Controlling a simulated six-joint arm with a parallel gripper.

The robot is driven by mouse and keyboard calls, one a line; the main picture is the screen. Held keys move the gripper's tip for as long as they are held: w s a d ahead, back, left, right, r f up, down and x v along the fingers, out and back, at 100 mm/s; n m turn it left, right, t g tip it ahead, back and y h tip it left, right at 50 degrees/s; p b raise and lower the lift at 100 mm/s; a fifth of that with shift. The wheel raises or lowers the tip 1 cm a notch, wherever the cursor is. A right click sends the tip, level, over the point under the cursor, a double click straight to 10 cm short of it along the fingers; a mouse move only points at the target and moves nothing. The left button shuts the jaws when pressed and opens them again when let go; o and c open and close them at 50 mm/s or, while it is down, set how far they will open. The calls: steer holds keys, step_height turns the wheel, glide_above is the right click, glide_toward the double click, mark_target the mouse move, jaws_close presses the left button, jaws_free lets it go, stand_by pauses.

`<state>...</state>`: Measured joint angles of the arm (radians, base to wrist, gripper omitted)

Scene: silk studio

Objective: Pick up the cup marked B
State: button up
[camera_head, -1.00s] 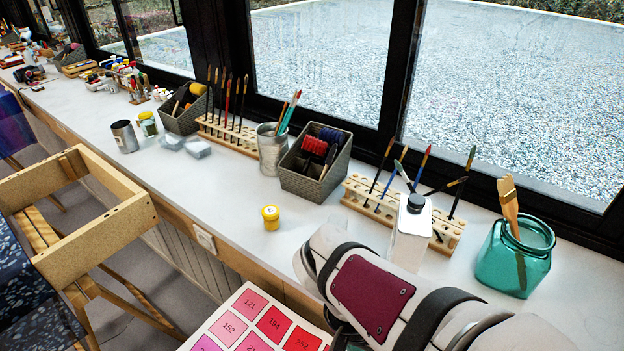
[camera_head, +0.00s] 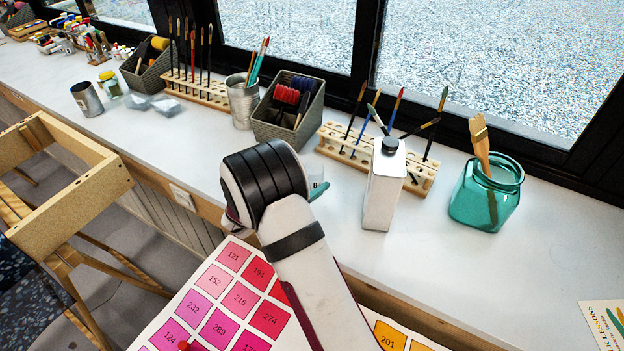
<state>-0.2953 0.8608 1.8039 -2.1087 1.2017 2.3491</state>
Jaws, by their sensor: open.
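No cup marked B can be made out. A small yellow-lidded pot, seen a second ago on the counter, is now hidden, probably behind my arm. My arm, white with black bands, rises from the bottom centre and covers the middle front of the counter. My gripper's fingers cannot be made out. A small teal and pale piece (camera_head: 318,190) shows just right of the arm's black joint. I cannot tell whether it is part of my gripper or a thing on the counter.
A white bottle (camera_head: 384,190) stands right of my arm, before a wooden brush rack (camera_head: 415,175). A grey basket (camera_head: 287,112) and a metal can (camera_head: 242,102) stand behind the arm. A teal glass jar (camera_head: 487,195) stands farther right.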

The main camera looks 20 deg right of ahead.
steer(key=x, duration=0.3)
steer(key=shift+w+d, duration=0.2)
steer(key=shift+w, duration=0.15)
steer(key=c, duration=1.4)
